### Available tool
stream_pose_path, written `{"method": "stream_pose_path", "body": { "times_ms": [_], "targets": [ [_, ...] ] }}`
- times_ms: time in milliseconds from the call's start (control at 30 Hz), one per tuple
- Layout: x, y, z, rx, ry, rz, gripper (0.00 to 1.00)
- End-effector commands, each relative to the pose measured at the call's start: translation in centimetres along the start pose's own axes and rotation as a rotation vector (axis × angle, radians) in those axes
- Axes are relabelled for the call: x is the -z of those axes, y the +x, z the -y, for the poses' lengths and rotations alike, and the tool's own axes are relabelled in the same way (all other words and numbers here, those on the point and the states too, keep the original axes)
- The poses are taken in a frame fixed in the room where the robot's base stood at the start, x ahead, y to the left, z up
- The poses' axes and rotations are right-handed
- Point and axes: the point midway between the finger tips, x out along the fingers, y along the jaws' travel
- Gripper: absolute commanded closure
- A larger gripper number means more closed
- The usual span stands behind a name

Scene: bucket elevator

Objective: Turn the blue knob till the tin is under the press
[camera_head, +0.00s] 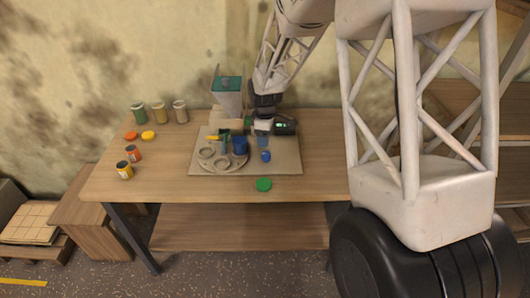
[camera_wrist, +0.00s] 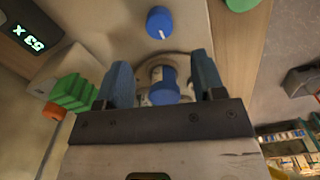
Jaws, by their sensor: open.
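The blue knob (camera_head: 265,156) sits on the board at the right front; in the wrist view it shows as a round blue cap (camera_wrist: 159,22) with a white pointer mark. My gripper (camera_head: 262,143) is over the board, just behind the knob. In the wrist view its blue fingers (camera_wrist: 160,62) are spread and the knob lies beyond their tips. A blue cylinder (camera_wrist: 163,88) with a pale round base shows between the fingers; I cannot tell if they touch it. A blue piece (camera_head: 240,146) stands by the ringed turntable (camera_head: 206,153). I cannot clearly pick out the tin or the press.
A hopper (camera_head: 228,95) stands behind the board (camera_head: 285,163). A lit display (camera_wrist: 27,38) and a green ribbed block (camera_wrist: 72,92) are beside my gripper. A green disc (camera_head: 263,184) lies in front. Several jars (camera_head: 159,112) and small tins (camera_head: 124,170) stand at the left.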

Motion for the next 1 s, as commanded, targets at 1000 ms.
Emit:
{"method": "stream_pose_path", "body": {
  "times_ms": [1000],
  "targets": [
    [0.0,5.5,0.0,0.002,0.000,0.001,0.37]
  ]
}}
